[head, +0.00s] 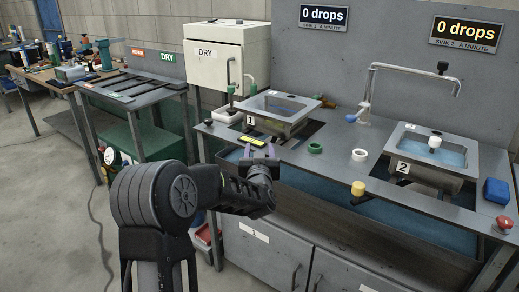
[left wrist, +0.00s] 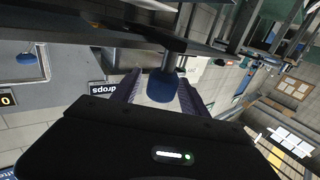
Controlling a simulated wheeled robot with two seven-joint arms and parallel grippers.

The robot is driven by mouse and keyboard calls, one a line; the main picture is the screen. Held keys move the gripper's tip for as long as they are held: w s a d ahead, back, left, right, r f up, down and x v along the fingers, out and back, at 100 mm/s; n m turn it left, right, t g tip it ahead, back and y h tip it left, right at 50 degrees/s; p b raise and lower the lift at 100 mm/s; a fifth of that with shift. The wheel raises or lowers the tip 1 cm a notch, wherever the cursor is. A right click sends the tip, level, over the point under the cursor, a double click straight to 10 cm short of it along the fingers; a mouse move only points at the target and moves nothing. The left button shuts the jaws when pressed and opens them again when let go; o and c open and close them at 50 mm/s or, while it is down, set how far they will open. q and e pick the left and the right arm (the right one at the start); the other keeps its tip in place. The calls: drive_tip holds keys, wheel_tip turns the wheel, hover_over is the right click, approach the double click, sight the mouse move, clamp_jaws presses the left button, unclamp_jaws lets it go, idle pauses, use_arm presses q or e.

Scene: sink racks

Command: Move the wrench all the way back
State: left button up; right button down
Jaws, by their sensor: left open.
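I cannot pick out a clear wrench shape in either view. In the left wrist view a grey rod ends in a blue knob (left wrist: 162,87), which appears between the open fingers of my left gripper (left wrist: 158,88); I cannot tell whether they touch it. I cannot tell whether this is the wrench. In the head view my left gripper (head: 262,148) is over the front of the counter before sink 1 (head: 278,116), and it hides what is directly behind it. My right gripper is not in view.
Sink 2 (head: 432,152) is at the right, with a tall bent tap (head: 412,68) behind. Green (head: 315,148) and white (head: 360,155) rings lie between the sinks. A grey rack (head: 130,88) stands left.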

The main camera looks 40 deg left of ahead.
use_arm(q)
drive_tip(key=shift+w+a, duration=0.2)
drive_tip(key=shift+w, duration=0.05)
clamp_jaws()
idle(0.5)
idle(0.9)
